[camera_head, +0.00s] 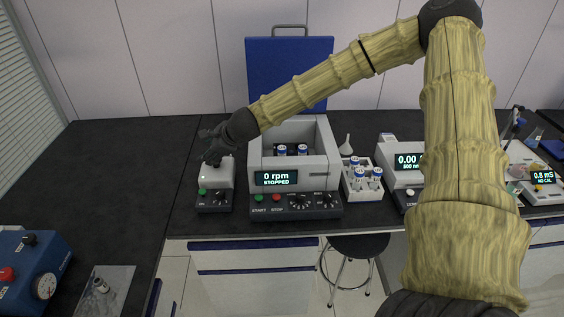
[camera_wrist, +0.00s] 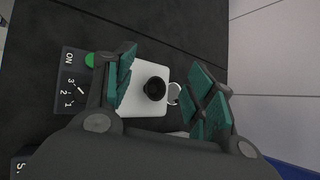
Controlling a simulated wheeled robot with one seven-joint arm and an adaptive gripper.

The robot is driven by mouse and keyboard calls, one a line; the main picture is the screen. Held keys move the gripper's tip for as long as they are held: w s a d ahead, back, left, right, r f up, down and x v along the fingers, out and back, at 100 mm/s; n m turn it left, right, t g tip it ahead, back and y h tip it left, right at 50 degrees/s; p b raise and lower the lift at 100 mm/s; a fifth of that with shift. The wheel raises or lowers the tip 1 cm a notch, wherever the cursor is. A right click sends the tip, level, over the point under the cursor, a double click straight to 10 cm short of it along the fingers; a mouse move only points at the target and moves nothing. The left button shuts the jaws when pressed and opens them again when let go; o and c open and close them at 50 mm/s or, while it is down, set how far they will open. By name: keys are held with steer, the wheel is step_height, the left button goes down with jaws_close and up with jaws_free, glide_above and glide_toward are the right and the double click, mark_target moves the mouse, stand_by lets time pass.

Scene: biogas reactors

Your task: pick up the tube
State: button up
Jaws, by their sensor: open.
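My gripper (camera_head: 211,157) is open above a small white mixer (camera_head: 216,176) with a black base. In the wrist view, my gripper's teal-padded fingers (camera_wrist: 163,92) stand apart on either side of the mixer's round black cup (camera_wrist: 155,89). A small pale ring (camera_wrist: 173,94) shows beside the cup; I cannot tell what it is. No tube shows clearly between the fingers. Blue-capped tubes (camera_head: 282,150) sit inside the open centrifuge (camera_head: 264,180). More blue-capped tubes (camera_head: 359,174) stand in a white rack (camera_head: 366,192) to its right.
The centrifuge, lid (camera_head: 262,75) raised and display reading stopped, stands close to the right of my gripper. A glass flask (camera_head: 346,146) and a white photometer (camera_head: 388,176) are farther right. A small vial (camera_head: 101,286) lies on a grey mat at lower left.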

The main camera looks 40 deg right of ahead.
steer(key=s+d+r+m+h+b, duration=0.1)
steer(key=d+r+m+h, duration=0.1)
steer(key=d+m, duration=0.3)
steer(key=s+d+r+m+h, duration=0.1)
steer(key=s+d+m+h, duration=0.1)
steer(key=d+m, duration=0.35)
steer(key=m+g+h, duration=0.2)
steer(key=m+g, duration=0.1)
steer(key=m, duration=0.3)
glide_toward(282, 148)
steer(key=shift+n, duration=0.25)
steer(key=shift+w+x, duration=0.25)
steer(key=shift+x, duration=2.45)
steer(key=shift+p+x, duration=0.95)
steer(key=shift+x, duration=0.5)
steer(key=shift+w+d+f, duration=0.15)
steer(key=shift+f, duration=0.35)
steer(key=shift+w+d+f, duration=0.1)
steer(key=shift+d+f, duration=0.05)
steer(key=shift+f, duration=0.35)
steer(key=shift+c, duration=0.3)
steer(key=c, duration=1)
